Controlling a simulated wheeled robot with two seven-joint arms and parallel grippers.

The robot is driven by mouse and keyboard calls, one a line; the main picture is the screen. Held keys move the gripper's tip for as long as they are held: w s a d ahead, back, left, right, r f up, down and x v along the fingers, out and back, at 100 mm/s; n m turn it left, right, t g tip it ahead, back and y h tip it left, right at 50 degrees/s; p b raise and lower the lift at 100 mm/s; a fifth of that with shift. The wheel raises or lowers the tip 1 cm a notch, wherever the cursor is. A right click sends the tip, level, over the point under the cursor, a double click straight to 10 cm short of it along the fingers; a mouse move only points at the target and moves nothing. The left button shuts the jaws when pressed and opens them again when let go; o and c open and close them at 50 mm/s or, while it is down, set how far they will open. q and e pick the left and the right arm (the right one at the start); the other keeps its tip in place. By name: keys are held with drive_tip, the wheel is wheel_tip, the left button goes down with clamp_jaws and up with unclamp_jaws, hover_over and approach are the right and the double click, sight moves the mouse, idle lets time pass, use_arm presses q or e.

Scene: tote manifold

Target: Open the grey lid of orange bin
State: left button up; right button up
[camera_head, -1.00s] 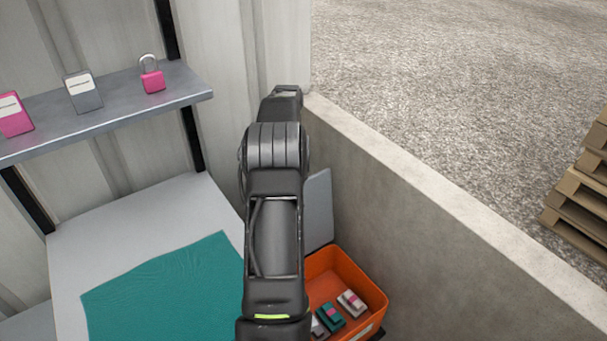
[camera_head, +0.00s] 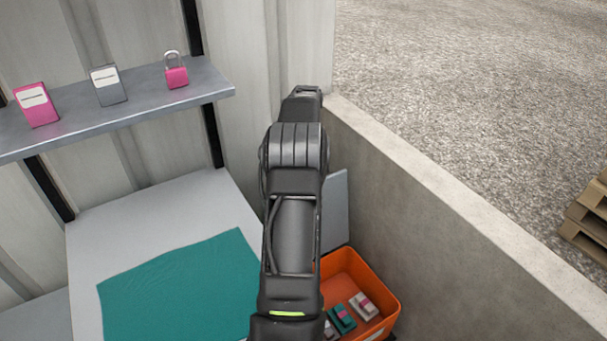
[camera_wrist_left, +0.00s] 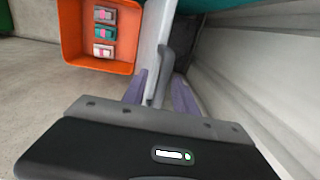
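The orange bin (camera_head: 386,292) stands at the lower right against the concrete wall and shows in the left wrist view (camera_wrist_left: 69,32). Its grey lid (camera_head: 336,207) stands upright at the bin's far side, partly hidden by my arm. In the left wrist view the lid (camera_wrist_left: 150,35) is seen nearly edge-on, with a grey bar-like handle (camera_wrist_left: 174,62). My left gripper (camera_wrist_left: 160,88) has its purple fingers spread on either side of the handle and lid edge. I cannot tell whether they touch. The head view hides this gripper, and my right gripper is out of view.
Several small boxed items (camera_head: 342,318) lie in the bin. A teal mat (camera_head: 180,290) lies on the light table (camera_head: 150,220) left of my arm. A grey shelf (camera_head: 140,105) above holds two boxes and a pink padlock (camera_head: 176,76). The concrete wall (camera_head: 430,220) closes off the right.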

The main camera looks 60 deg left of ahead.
use_arm(q)
wheel_tip(320, 180, up, 8)
drive_tip(key=shift+d+f, duration=0.15)
drive_tip(key=shift+d, duration=0.1)
drive_tip(key=shift+d, duration=0.1)
idle(0.7)
